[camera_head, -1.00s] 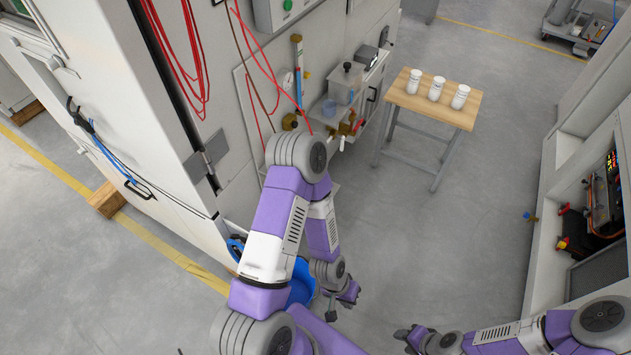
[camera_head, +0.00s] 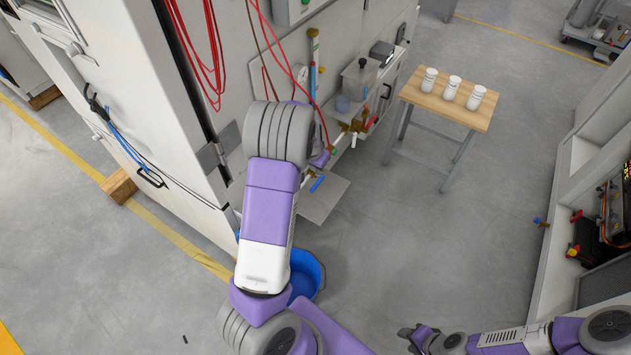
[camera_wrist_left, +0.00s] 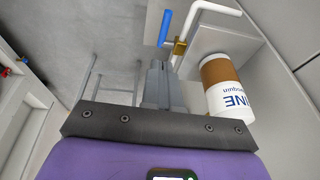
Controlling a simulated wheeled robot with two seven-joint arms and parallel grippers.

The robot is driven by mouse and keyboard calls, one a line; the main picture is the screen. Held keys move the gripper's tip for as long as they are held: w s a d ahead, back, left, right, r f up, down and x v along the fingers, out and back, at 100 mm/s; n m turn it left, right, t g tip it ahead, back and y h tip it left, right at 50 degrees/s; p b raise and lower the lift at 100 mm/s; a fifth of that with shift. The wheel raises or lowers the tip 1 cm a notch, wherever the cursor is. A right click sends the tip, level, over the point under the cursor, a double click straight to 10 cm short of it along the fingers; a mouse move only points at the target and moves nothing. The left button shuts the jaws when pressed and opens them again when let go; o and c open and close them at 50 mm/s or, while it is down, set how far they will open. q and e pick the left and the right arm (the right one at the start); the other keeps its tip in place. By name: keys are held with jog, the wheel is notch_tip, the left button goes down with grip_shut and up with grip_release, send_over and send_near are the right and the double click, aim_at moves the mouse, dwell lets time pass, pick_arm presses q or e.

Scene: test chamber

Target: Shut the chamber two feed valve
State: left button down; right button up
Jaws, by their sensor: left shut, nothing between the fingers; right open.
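A valve with a blue lever (camera_head: 317,183) is low on the side of the large chamber cabinet, with white pipe beside it. In the left wrist view the blue lever (camera_wrist_left: 165,28) rises from a brass body (camera_wrist_left: 180,46) on a bent white pipe (camera_wrist_left: 215,8). My left gripper (camera_wrist_left: 157,66) is shut and empty, its fingertips just short of the brass body; contact cannot be told. In the head view that gripper is mostly hidden behind my arm. My right gripper (camera_head: 408,335) is open and empty at the lower right, away from the cabinet. No chamber number is readable.
A white bottle with a brown band (camera_wrist_left: 225,88) stands close beside my left gripper. A blue bucket (camera_head: 305,272) is on the floor below. Red hoses (camera_head: 196,60) hang on the cabinet. A wooden-topped table (camera_head: 445,100) carries three white cups. Floor between is clear.

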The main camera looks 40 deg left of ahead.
pick_arm(q)
jog(key=shift+f, duration=0.1)
jog(key=b, duration=0.5)
send_near(315, 187)
jog(key=x, duration=0.2)
jog(key=w+x, duration=0.1)
jog(key=x, duration=0.2)
jog(key=shift+w, duration=0.2)
jog(key=shift+a+f, duration=0.1)
jog(key=shift+f, duration=0.45)
jog(key=shift+s, duration=0.1)
jog(key=shift+s+f+b, duration=0.25)
jog(key=shift+f+b, duration=0.1)
jog(key=shift+f, duration=0.1)
jog(key=shift+r, duration=0.15)
